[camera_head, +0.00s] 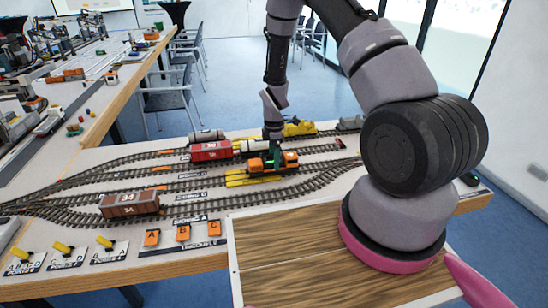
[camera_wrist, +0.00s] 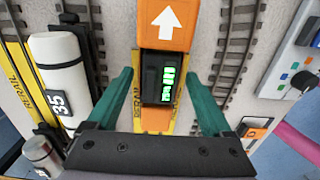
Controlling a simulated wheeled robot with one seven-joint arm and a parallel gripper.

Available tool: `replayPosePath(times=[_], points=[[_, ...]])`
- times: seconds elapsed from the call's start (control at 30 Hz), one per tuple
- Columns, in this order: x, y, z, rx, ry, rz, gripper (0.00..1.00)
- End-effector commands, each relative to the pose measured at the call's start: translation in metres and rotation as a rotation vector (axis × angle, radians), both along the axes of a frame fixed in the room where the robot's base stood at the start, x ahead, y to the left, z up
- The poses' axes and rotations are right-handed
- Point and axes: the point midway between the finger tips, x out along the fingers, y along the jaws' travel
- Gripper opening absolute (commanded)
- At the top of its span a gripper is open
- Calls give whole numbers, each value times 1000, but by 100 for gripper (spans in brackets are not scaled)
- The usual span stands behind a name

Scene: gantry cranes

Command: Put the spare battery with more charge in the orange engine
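The orange engine (camera_head: 289,159) stands on a track near the middle of the layout. In the wrist view, the orange engine (camera_wrist: 149,40) has a white arrow on its top. A black battery (camera_wrist: 150,92) with a lit green display sits between the engine's orange parts, apparently in its bay; I cannot tell how deeply it is seated. My gripper (camera_wrist: 162,80) is open, its green fingers on either side of the battery with gaps showing. In the head view, my gripper (camera_head: 273,156) is down at the engine. I cannot make out another battery.
A white tank wagon marked 35 (camera_wrist: 62,75) stands close to my left finger. A red wagon (camera_head: 211,151), a yellow engine (camera_head: 299,127) and a brown wagon (camera_head: 130,204) stand on nearby tracks. A white box with coloured buttons (camera_wrist: 290,50) is at the right.

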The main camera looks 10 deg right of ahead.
Motion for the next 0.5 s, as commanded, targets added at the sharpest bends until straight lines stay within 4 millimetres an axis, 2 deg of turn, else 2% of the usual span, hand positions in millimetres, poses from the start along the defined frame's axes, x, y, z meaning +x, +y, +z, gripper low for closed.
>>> replayPosePath(times=[0.27,0.37,0.5], points=[[0,0,4,0,-1,-1,84],[1,0,16,1,-2,-1,84],[2,0,44,2,-6,-1,84]])
